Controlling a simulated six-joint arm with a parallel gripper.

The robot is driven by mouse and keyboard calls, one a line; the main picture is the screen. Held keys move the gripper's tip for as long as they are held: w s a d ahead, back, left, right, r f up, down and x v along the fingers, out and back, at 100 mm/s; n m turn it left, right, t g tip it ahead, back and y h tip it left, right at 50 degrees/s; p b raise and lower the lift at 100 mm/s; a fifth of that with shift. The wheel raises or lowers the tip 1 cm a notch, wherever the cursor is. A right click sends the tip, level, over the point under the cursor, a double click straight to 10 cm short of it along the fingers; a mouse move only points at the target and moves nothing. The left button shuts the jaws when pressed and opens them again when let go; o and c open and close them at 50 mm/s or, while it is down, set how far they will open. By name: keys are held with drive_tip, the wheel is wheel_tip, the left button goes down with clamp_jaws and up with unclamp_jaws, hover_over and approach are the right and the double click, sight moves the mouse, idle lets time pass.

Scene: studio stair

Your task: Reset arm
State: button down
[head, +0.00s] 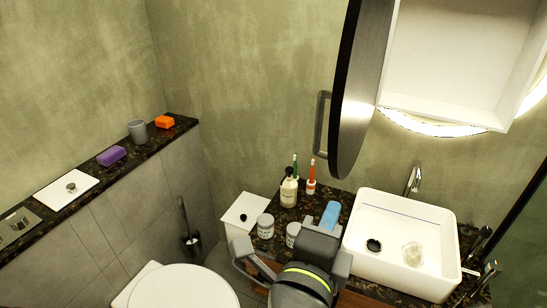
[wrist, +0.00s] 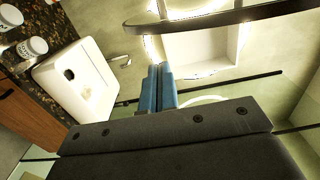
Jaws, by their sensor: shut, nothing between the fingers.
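My gripper (head: 330,213) shows in the head view with its blue fingers over the dark counter, left of the white sink. In the wrist view, my gripper's blue fingers (wrist: 158,82) are pressed together and hold nothing. They point toward the wall and the open cabinet. My dark arm hides part of the counter's front in the head view.
The round mirror door (head: 352,90) stands open beside the empty white cabinet (head: 455,55). A white sink (head: 378,268), two jars (head: 265,226), a soap bottle (head: 289,188) and toothbrushes (head: 310,177) crowd the counter. A toilet (head: 183,287) stands lower left.

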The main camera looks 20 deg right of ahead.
drive_tip(key=shift+d, duration=0.15)
drive_tip(key=w+d, duration=0.4)
drive_tip(key=d, duration=0.4)
drive_tip(key=shift+d, duration=0.4)
idle(0.6)
drive_tip(key=shift+s, duration=0.1)
drive_tip(key=shift+s+a, duration=1.85)
drive_tip(key=shift+a, duration=2.65)
drive_tip(key=shift+x, duration=4.65)
drive_tip(key=s+d, duration=0.5)
drive_tip(key=d, duration=0.1)
drive_tip(key=shift+s+d, duration=0.3)
drive_tip(key=shift+d, duration=0.05)
